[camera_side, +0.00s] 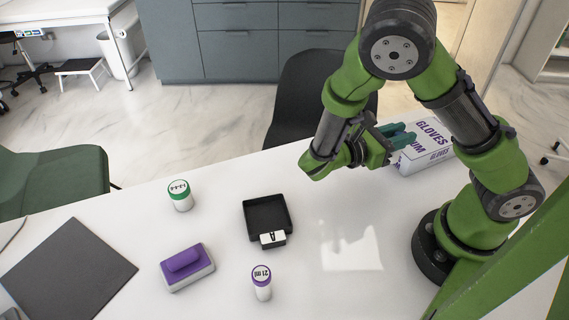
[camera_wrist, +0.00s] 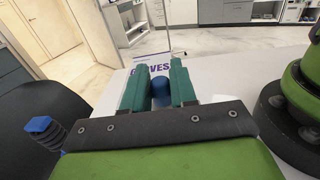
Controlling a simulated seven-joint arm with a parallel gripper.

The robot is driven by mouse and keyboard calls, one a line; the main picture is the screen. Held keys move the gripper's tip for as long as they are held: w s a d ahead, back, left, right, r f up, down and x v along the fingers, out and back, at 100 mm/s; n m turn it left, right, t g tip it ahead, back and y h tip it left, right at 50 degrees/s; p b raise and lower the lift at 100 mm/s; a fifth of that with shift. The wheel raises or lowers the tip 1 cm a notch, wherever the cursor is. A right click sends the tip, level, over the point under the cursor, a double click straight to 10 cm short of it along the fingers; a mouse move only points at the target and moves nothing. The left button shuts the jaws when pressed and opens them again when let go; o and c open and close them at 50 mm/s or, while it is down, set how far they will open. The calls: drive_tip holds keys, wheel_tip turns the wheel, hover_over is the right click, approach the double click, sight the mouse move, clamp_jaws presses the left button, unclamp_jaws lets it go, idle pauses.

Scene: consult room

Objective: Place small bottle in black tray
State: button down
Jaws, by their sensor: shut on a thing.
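My gripper (camera_side: 404,135) has teal fingers and is held out level over the right part of the table, by the gloves box. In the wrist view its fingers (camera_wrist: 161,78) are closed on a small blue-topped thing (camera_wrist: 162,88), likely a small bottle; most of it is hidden. The side view does not show this thing. The black tray (camera_side: 266,213) sits on the table left of and below my gripper in the side view. It looks empty and has a white label on its front edge. The wrist view does not show the tray.
A white gloves box (camera_side: 428,157) lies right beside my gripper. A green-capped bottle (camera_side: 180,196), a purple-capped bottle (camera_side: 262,284) and a purple-and-white block (camera_side: 187,268) stand around the tray. A dark mat (camera_side: 68,275) lies at left. The table between tray and arm base is clear.

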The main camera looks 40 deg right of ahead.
drive_tip(key=s+a+f+m+g+y, duration=0.3)
drive_tip(key=s+a+m+g+y, duration=0.3)
drive_tip(key=s+m+g+y, duration=0.35)
drive_tip(key=a+f+m+g+y, duration=0.1)
drive_tip(key=a+m+g+y, duration=0.1)
drive_tip(key=a+m+y, duration=0.7)
wheel_tip(320, 180, up, 5)
drive_tip(key=m+t+y, duration=1.4)
drive_tip(key=t+y, duration=0.2)
drive_tip(key=t, duration=0.2)
hover_over(267, 223)
drive_tip(key=shift+n, duration=0.25)
wheel_tip(267, 223, down, 7)
drive_tip(key=shift+f, duration=0.1)
drive_tip(key=c, duration=0.9)
unclamp_jaws()
drive_tip(key=shift+f, duration=0.1)
